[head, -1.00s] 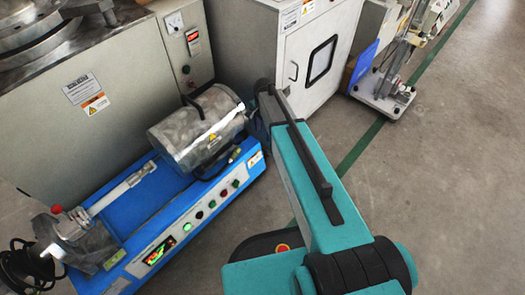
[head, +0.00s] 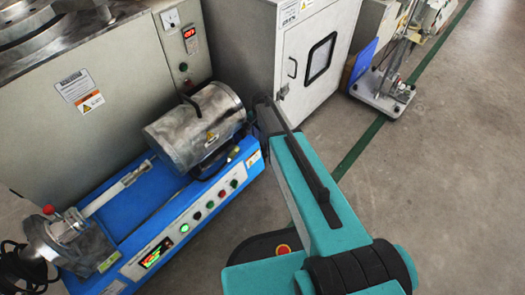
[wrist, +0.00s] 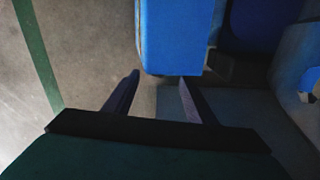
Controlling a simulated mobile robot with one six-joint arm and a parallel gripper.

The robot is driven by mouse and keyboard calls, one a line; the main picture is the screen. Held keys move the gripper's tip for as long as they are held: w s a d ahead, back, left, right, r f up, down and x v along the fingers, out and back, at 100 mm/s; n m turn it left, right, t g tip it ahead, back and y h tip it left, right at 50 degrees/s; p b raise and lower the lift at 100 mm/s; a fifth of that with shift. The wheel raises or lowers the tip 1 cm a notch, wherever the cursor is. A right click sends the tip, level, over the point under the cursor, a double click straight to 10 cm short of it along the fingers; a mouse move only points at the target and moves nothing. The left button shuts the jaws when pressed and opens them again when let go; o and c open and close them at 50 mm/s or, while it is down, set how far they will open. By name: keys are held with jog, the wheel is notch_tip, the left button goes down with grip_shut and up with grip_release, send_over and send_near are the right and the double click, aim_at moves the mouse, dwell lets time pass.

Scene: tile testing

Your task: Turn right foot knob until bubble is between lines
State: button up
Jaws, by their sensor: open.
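My gripper (wrist: 159,82) is open and empty in the wrist view, with its two dark fingers apart. The lower edge of a bright blue block (wrist: 180,40) lies just beyond the fingertips, nearer the right finger; I cannot tell whether they touch. No foot knob, level bubble or level lines can be made out in either view.
A metal drum (head: 194,125) sits on the blue machine. A grey cabinet (head: 310,50) stands behind my arm. A small machine on a white base (head: 383,92) stands at the back right. Grey floor (head: 455,150) with a green line is open to the right.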

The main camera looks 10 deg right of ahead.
notch_tip(320, 180, down, 6)
jog(key=shift+f+b, duration=0.25)
jog(key=shift+b, duration=0.85)
jog(key=shift+c, duration=0.4)
jog(key=shift+r, duration=0.1)
jog(key=c, duration=1)
